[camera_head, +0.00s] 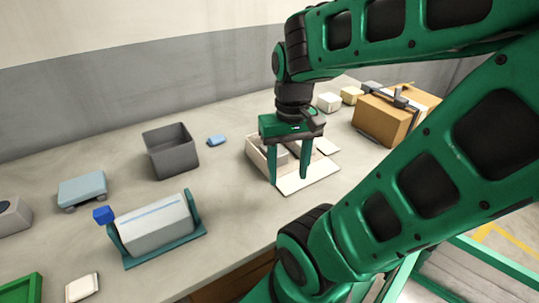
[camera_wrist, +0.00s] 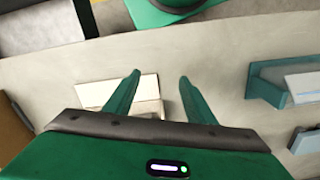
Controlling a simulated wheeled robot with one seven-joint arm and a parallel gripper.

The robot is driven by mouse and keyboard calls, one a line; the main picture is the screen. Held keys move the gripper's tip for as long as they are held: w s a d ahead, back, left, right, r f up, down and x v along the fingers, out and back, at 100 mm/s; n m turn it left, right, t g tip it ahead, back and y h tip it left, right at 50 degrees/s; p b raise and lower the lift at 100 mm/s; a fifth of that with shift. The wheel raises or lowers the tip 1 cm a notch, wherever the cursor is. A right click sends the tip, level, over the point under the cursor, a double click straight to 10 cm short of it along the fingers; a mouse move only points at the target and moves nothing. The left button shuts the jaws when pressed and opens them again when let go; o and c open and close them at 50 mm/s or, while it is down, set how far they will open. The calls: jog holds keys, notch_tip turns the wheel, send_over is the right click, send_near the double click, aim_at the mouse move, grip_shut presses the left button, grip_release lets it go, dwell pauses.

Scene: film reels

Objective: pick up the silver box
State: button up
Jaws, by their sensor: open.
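No thing is plainly marked as the silver box. A light grey, silver-looking box-shaped body (camera_head: 152,228) with a blue stripe lies in a teal cradle (camera_head: 165,255) at the front left of the table. Part of it shows at the right of the wrist view (camera_wrist: 304,86). A dark grey open-topped box (camera_head: 170,153) stands behind it. My gripper (camera_head: 288,180) points down, open and with nothing between its fingers, in front of or over an open pale carton (camera_head: 262,158). In the wrist view my fingers (camera_wrist: 160,76) are apart, with the carton's pale flap (camera_wrist: 112,90) at the left finger.
A brown carton (camera_head: 382,118) and small pale boxes (camera_head: 329,102) stand at the back right. The tabletop between the cradle and pale carton is clear.

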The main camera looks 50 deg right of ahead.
jog(key=o, duration=0.5)
jog(key=shift+s+r, duration=0.3)
jog(key=shift+r, duration=0.1)
jog(key=shift+o, duration=1.3)
jog(key=w+d+r+n+y, duration=0.1)
jog(key=w+d+r+n, duration=0.1)
jog(key=w+d+n, duration=0.2)
jog(key=w+n, duration=0.3)
jog(key=n, duration=0.1)
jog(key=shift+w+d+r+n+t+y, duration=0.2)
jog(key=shift+w+n+t+y, duration=0.1)
jog(key=shift+n, duration=0.1)
jog(key=w+d+n+y, duration=0.2)
jog(key=w+d+n, duration=0.4)
jog(key=d+n, duration=0.45)
jog(key=shift+n+h, duration=0.3)
jog(key=shift+n, duration=0.65)
jog(key=shift+w+a+x, duration=0.1)
jog(key=shift+a+x, duration=0.1)
jog(key=shift+x, duration=1.5)
jog(key=shift+w+a+x, duration=0.1)
jog(key=shift+a+x, duration=0.1)
jog(key=shift+x, duration=1.5)
jog(key=shift+w+a+x, duration=0.1)
jog(key=shift+a+x, duration=0.15)
jog(key=shift+x, duration=1.45)
